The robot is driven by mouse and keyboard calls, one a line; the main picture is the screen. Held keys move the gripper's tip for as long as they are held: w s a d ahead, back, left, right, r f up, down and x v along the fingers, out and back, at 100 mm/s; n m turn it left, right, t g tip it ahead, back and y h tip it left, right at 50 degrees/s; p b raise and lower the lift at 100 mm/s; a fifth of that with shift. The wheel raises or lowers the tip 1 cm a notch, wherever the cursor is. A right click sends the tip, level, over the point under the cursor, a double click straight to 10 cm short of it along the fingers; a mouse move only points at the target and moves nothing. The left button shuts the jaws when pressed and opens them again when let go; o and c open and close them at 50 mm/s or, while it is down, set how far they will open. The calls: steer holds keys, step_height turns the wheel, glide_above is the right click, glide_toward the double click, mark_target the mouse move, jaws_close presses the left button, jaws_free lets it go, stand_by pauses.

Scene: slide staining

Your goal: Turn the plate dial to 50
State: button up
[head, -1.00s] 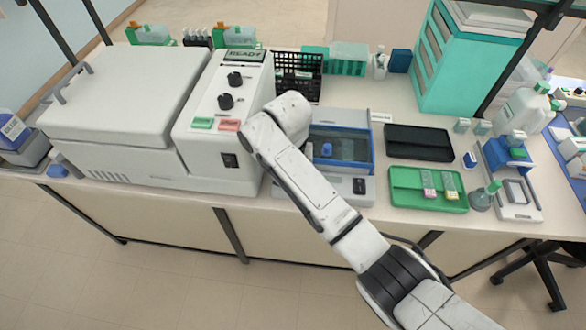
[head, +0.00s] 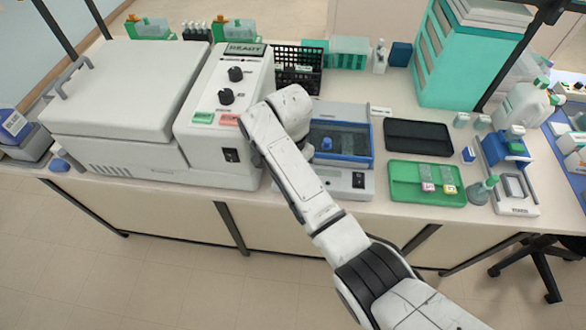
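No part in view is readably marked as the plate dial. A white machine at the left has a sloped panel (head: 207,125) with an upper black knob (head: 235,74) and a lower black knob (head: 226,97); their settings are too small to read. My arm covers the left part of that front, so a dial there would be hidden. My gripper is hidden behind my own wrist, near the gap between the two machines.
A green tray (head: 427,199) with slides and a black tray (head: 418,153) lie to the right. A black wire basket (head: 297,92) stands behind my wrist. The white machine's display (head: 245,49) reads READY.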

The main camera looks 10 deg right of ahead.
stand_by(0.4)
steer(key=o, duration=1)
steer(key=shift+o, duration=0.2)
steer(key=shift+r, duration=0.1)
steer(key=r, duration=0.7)
steer(key=shift+w+a, duration=0.2)
steer(key=shift+w, duration=0.1)
steer(key=shift+s+r, duration=0.1)
steer(key=shift+r, duration=0.4)
step_height(320, 180, up, 2)
steer(key=shift+r, duration=0.25)
steer(key=shift+d, duration=0.1)
